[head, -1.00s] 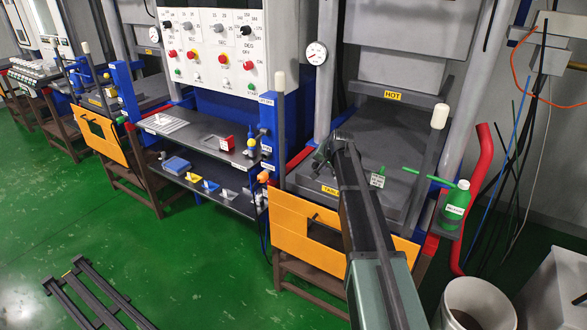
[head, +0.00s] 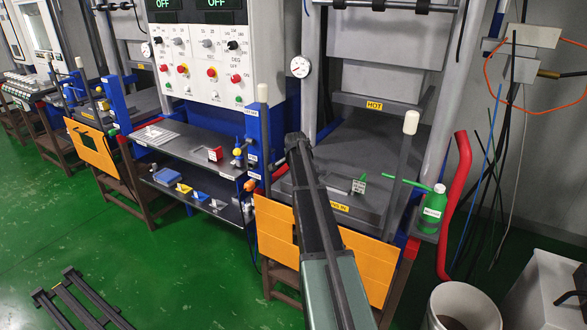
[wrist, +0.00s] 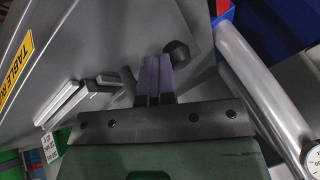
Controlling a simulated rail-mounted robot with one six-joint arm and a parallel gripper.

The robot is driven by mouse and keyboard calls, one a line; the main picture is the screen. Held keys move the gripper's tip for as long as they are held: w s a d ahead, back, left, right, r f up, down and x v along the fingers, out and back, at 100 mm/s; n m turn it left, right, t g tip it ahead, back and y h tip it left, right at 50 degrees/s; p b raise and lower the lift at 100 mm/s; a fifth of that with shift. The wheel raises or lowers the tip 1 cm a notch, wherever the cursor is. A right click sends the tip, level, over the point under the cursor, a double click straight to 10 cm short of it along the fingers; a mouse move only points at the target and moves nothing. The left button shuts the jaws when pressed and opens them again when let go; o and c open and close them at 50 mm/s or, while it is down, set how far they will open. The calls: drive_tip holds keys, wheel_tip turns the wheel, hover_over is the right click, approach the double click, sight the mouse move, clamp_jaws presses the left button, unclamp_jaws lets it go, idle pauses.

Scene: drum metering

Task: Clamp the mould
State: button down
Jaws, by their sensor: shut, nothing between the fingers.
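My gripper (wrist: 155,78) shows in the wrist view with its purple fingers together and nothing between them. A dark round knob (wrist: 178,52) is just beyond and to the right of the fingertips; I cannot tell whether they touch. In the head view my arm reaches to the left side of the right-hand press, and it hides the fingers. The grey press table (head: 345,160) lies under the "HOT" label. Pale metal bars (wrist: 75,100) show left of the fingers. I cannot clearly make out the mould.
A press column (wrist: 262,85) stands right of my gripper, with a gauge (head: 300,67) on it. A green bottle (head: 433,208) stands on a side shelf. A white-knobbed lever (head: 404,150) rises front right. The control panel (head: 200,55) is left.

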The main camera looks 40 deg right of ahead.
drive_tip(key=shift+w+d, duration=0.2)
drive_tip(key=shift+w, duration=0.4)
idle(0.3)
drive_tip(key=s+a, duration=0.1)
drive_tip(key=s+r+p, duration=0.1)
drive_tip(key=s+a+r+p, duration=0.1)
drive_tip(key=s, duration=0.1)
drive_tip(key=shift+a, duration=0.3)
drive_tip(key=s+a+r+p, duration=0.1)
drive_tip(key=a+r+p, duration=0.3)
drive_tip(key=r+p, duration=0.3)
drive_tip(key=shift+s+a, duration=0.15)
drive_tip(key=shift+a, duration=0.2)
